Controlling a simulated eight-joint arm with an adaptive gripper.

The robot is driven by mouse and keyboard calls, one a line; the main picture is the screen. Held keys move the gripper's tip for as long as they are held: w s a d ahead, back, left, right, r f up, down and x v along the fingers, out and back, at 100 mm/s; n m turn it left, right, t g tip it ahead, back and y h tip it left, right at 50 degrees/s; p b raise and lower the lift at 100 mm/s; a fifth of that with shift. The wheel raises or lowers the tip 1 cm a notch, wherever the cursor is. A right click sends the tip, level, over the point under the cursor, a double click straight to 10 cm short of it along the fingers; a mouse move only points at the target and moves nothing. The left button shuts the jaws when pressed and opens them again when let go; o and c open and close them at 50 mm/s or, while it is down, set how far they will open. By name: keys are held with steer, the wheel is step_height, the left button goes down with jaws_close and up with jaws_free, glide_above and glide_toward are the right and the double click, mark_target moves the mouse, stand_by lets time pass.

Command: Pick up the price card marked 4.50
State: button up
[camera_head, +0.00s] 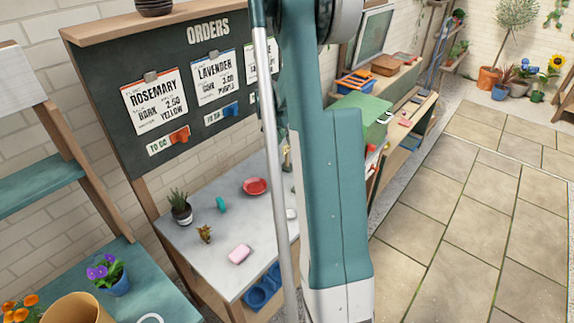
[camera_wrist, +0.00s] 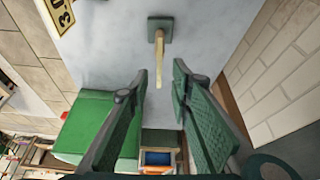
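I cannot make out a price card marked 4.50 in either view. In the wrist view, a yellow card (camera_wrist: 57,14) with dark figures that look like "30" is cut off by the top left edge. My gripper (camera_wrist: 161,70) is open, its two green fingers apart with nothing gripped. A pale wooden stick (camera_wrist: 159,62) on a square green base (camera_wrist: 160,22) shows beyond and between the fingertips. I cannot tell whether it bears a card. In the head view my arm hides the gripper and part of the worktop.
The pale worktop (camera_head: 215,235) holds a potted succulent (camera_head: 181,209), a red dish (camera_head: 255,187) and a pink block (camera_head: 239,254). The orders board (camera_head: 100,90) stands behind it. A green box (camera_wrist: 84,125) lies left of the fingers in the wrist view. Paved floor (camera_head: 450,220) is clear at right.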

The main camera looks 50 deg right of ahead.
mark_target(287, 145)
steer(key=shift+a+x, duration=0.2)
steer(key=shift+x, duration=2.35)
steer(key=shift+s, duration=0.1)
jaws_close()
